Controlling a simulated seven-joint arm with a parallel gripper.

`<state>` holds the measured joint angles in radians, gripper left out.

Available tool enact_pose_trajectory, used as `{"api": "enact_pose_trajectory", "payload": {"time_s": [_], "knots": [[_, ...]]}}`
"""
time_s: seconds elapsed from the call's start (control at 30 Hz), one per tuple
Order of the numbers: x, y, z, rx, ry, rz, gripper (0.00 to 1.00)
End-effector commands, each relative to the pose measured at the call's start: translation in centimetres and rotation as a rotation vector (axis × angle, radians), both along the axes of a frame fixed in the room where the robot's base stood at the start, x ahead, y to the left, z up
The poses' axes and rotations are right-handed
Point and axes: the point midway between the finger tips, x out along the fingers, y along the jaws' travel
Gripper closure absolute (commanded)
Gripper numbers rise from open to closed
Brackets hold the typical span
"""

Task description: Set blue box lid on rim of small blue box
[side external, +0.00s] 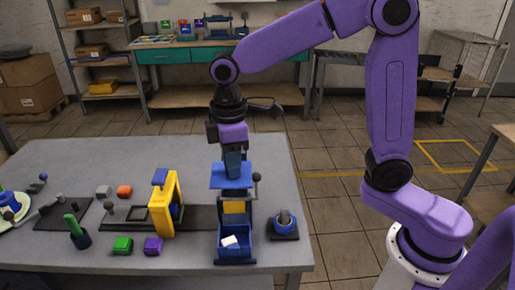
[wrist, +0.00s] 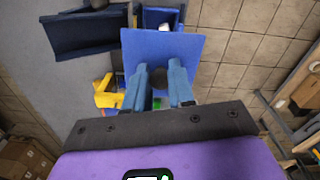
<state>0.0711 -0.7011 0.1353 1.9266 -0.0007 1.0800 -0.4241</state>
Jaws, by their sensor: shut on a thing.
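My gripper (side external: 233,172) is shut on the blue box lid (side external: 221,181), a flat, bright blue square plate. The fingers (wrist: 162,88) are at the lid's near part in the wrist view, where the lid (wrist: 163,45) spreads out beyond them. The small blue box (side external: 230,254) stands open on the table near its front edge, with a white item (side external: 229,241) inside. The lid is held up in the air, apart from the box. In the wrist view, the lid hides part of the box (wrist: 178,16), which shows past its far edge.
A yellow frame (side external: 165,205), a green block (side external: 123,245) and a purple block (side external: 154,246) are left.

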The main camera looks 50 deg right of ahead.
Motion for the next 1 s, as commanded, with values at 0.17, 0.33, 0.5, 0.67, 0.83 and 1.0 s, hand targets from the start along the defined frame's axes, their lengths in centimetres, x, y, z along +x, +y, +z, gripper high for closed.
{"api": "enact_pose_trajectory", "payload": {"time_s": [0.17, 0.33, 0.5, 0.67, 0.83, 1.0], "knots": [[0.0, 0.5, -3.0, -0.004, 0.005, -0.001, 1.00], [-0.1, 0.5, -7.0, -0.005, 0.007, -0.001, 1.00], [-0.1, 0.5, -10.6, -0.003, 0.004, 0.001, 1.00], [0.0, 0.5, -12.4, -0.001, 0.000, 0.000, 1.00], [0.0, 0.5, -13.1, 0.000, 0.000, 0.000, 1.00], [0.0, 0.5, -14.0, -0.001, 0.000, 0.001, 1.00]]}}
